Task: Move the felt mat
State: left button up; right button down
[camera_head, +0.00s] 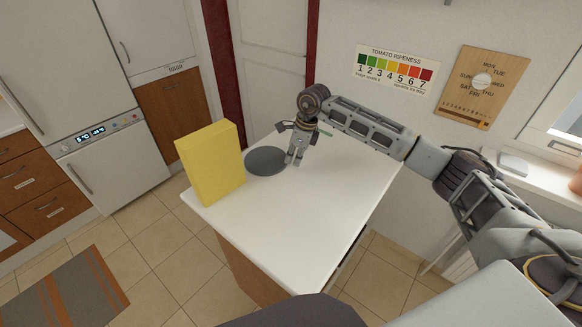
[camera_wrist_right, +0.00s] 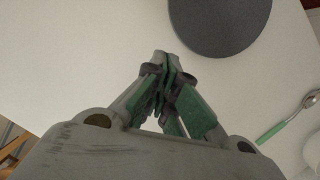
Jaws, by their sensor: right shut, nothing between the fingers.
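The felt mat (camera_head: 266,161) is a dark grey round disc lying flat on the white table top, to the right of a yellow box. It also shows in the right wrist view (camera_wrist_right: 220,22), cut off by the top edge. My right gripper (camera_head: 293,163) points down just to the right of the mat. In the right wrist view its fingers (camera_wrist_right: 163,62) are shut with nothing between them, and the mat appears beyond the tips and to the right, apart from them. My left gripper is in neither view.
The tall yellow box (camera_head: 211,162) stands on the table (camera_head: 297,222) close to the mat's left. A spoon with a green handle (camera_wrist_right: 287,117) lies on the table, with a white object (camera_wrist_right: 312,153) partly visible beside it. The table's front part is clear.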

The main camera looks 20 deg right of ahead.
jog(key=shift+v, duration=1.6)
